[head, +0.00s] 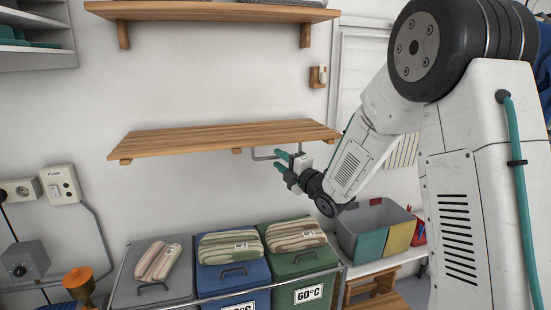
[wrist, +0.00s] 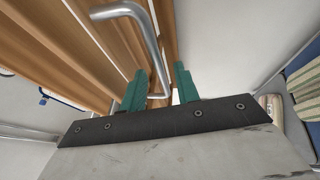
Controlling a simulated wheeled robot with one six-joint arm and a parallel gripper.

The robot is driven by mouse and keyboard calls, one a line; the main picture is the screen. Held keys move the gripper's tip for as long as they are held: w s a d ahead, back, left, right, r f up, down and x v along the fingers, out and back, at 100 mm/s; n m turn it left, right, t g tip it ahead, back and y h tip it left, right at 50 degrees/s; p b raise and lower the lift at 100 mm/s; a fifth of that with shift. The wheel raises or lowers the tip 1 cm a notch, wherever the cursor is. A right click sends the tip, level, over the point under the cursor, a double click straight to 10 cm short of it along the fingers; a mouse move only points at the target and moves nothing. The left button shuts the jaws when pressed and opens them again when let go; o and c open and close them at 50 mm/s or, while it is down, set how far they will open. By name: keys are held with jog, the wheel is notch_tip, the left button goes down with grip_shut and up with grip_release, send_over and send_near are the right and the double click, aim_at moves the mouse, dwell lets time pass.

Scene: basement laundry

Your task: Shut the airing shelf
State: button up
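The airing shelf (head: 225,137) is a slatted wooden panel standing out flat from the wall in the middle of the head view. Its slats (wrist: 60,50) fill the upper left of the wrist view. A bent metal bar handle (head: 262,157) hangs under its right part and also shows in the wrist view (wrist: 146,42). My gripper (head: 279,161) is at this handle, just below the shelf. Its two green fingers (wrist: 160,86) are apart, and the bar's lower end appears between them in the wrist view. I cannot tell whether they touch it.
A fixed wooden shelf (head: 210,12) is above, with a small wooden catch (head: 317,77) on the wall at right. Lidded bins with folded striped cloths, including a green bin (head: 300,262), stand below. A grey box (head: 372,215) sits under my arm. The wall between the shelves is clear.

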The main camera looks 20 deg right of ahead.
jog(key=shift+x, duration=1.35)
grip_shut()
